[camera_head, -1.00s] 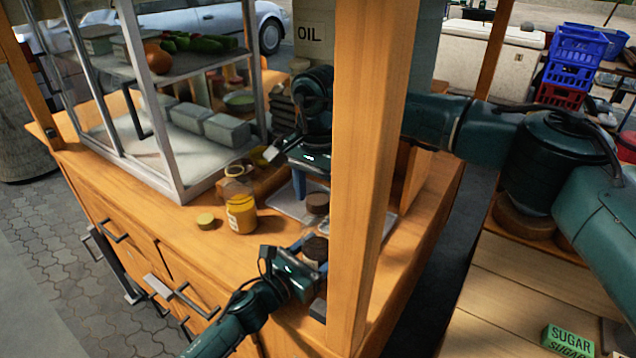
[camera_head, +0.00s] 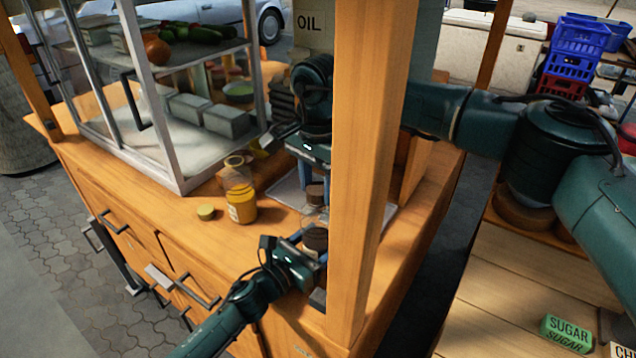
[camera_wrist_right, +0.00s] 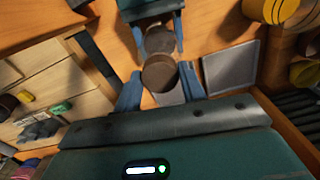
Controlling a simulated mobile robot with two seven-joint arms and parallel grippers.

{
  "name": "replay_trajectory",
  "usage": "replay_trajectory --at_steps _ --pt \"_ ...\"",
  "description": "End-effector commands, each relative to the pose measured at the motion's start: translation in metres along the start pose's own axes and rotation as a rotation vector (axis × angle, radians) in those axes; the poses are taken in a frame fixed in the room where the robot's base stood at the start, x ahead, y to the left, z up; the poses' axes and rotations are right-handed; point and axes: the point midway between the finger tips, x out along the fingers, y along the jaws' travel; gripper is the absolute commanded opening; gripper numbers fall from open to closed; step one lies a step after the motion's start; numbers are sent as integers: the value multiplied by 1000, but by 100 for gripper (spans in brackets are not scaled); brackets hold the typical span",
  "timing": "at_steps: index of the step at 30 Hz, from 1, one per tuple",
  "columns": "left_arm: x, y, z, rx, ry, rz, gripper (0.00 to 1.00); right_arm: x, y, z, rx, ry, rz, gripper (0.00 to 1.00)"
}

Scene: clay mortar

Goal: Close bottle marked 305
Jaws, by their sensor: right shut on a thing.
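A clear bottle with dark brown contents (camera_head: 315,240) stands at the counter's front edge, partly hidden by the wooden post. No number is readable on it. My left gripper (camera_head: 307,258) is closed around its body; its fingers also flank the bottle in the right wrist view (camera_wrist_right: 159,40). A brown round cap (camera_head: 316,192) is at the top of the bottle. My right gripper (camera_wrist_right: 160,88) is shut on this cap (camera_wrist_right: 158,74) from above. I cannot tell whether the cap is seated on the neck or just above it.
An uncapped jar with yellow contents (camera_head: 241,203) and a loose yellow lid (camera_head: 206,211) stand on the counter left of the bottle. A grey tray (camera_head: 291,193) lies behind. The wooden post (camera_head: 362,180) and glass cabinet (camera_head: 160,110) bound the space.

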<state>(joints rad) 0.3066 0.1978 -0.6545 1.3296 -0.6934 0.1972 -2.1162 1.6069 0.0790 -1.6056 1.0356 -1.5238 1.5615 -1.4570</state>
Motion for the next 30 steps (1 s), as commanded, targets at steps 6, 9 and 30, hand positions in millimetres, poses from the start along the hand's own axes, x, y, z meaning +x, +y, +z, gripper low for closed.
replay_trajectory --at_steps 6,9,30 --pt "0 0 0 -1 0 0 0 0 0 0 466 0 0 13" --pt "0 0 0 -1 0 0 0 1 0 0 693 0 0 13" --pt "0 0 0 -1 0 0 0 2 0 0 2227 1 1 13"
